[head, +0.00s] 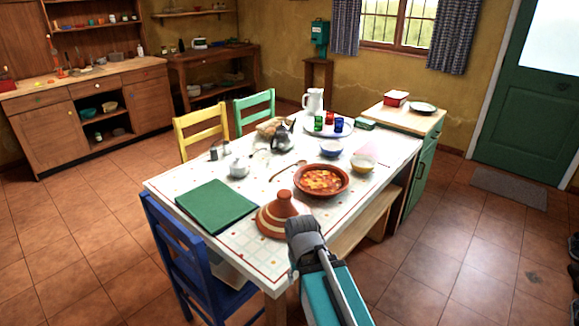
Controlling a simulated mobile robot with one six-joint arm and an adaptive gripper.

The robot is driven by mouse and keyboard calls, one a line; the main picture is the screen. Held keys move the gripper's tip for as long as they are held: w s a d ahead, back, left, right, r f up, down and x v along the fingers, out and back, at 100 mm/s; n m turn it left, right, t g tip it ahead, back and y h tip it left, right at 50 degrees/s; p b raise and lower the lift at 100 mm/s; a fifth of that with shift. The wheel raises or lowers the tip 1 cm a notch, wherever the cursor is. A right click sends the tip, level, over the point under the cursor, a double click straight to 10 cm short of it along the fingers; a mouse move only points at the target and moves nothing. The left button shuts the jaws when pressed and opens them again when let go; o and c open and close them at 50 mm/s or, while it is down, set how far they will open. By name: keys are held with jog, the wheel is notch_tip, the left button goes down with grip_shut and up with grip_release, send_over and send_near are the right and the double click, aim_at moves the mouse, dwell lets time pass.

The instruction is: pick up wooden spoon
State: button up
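The wooden spoon (287,170) is small and brown and lies on the tiled white table top (168,184). It is just left of the round dish of red stew (321,180) and behind the striped tagine lid (279,214). My arm reaches in from the bottom edge in front of the table, with its grey joint near the lid. I cannot make out the fingers of my gripper, and nothing of mine touches the spoon.
A green mat or book (215,206) lies left of the lid. A white sugar pot (239,168), a dark kettle (283,136) and bowls (362,163) stand around the spoon. A blue chair (180,260) is at the front left.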

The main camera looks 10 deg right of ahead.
notch_tip(320, 180, up, 28)
jog(key=p, duration=2.6)
jog(key=shift+p, duration=0.35)
